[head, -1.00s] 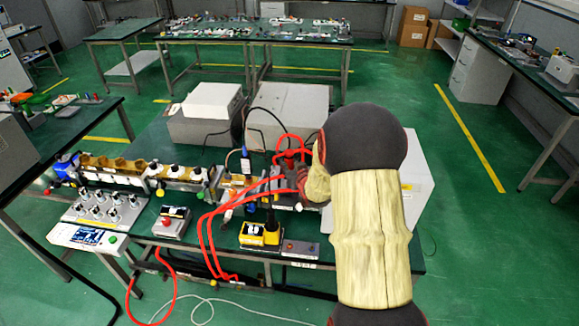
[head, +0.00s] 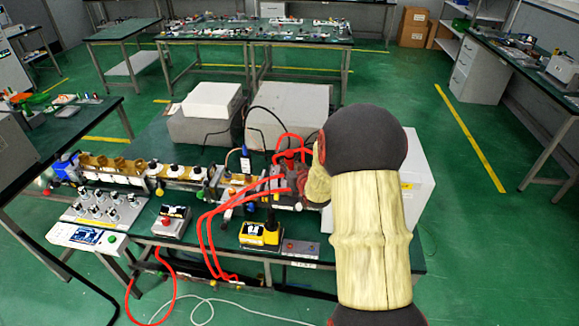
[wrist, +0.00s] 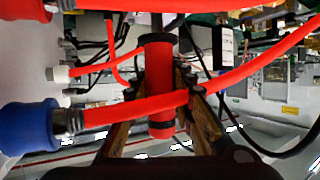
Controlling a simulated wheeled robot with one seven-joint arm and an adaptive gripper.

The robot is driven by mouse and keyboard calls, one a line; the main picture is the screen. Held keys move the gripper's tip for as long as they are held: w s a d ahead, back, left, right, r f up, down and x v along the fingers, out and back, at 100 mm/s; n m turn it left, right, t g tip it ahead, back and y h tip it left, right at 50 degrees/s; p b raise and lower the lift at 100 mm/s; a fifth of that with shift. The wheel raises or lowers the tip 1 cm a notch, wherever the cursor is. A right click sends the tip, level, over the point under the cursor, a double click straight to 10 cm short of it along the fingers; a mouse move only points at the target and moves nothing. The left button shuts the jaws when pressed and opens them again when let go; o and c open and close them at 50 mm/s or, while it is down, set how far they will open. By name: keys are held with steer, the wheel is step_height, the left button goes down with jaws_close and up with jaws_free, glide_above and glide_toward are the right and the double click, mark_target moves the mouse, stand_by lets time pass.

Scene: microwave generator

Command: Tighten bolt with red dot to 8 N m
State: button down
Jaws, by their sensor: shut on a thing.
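In the wrist view my gripper (wrist: 160,78) is shut on an upright red cylinder (wrist: 160,52), with one finger on each side of it. A red hose crosses in front of the cylinder's lower part. In the head view my gripper (head: 302,182) is at the right end of the bench assembly, partly hidden by my own arm. The cylinder cannot be made out clearly there. I cannot make out a bolt with a red dot in either view.
Red hoses (head: 208,235) loop over the bench and close around my gripper. A blue connector (wrist: 28,128) sits at the left of the wrist view. A yellow-black device (head: 260,233) and grey boxes (head: 285,110) stand on the green bench (head: 140,240). Floor at right is clear.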

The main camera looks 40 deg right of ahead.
mark_target(289, 152)
steer(key=shift+s+a+f+b, duration=0.1)
steer(key=shift+f+b, duration=0.45)
steer(key=shift+f, duration=0.2)
stand_by(2.2)
steer(key=shift+r+p, duration=1.05)
steer(key=shift+r, duration=0.85)
steer(key=shift+r+p, duration=1.65)
steer(key=shift+r, duration=1.2)
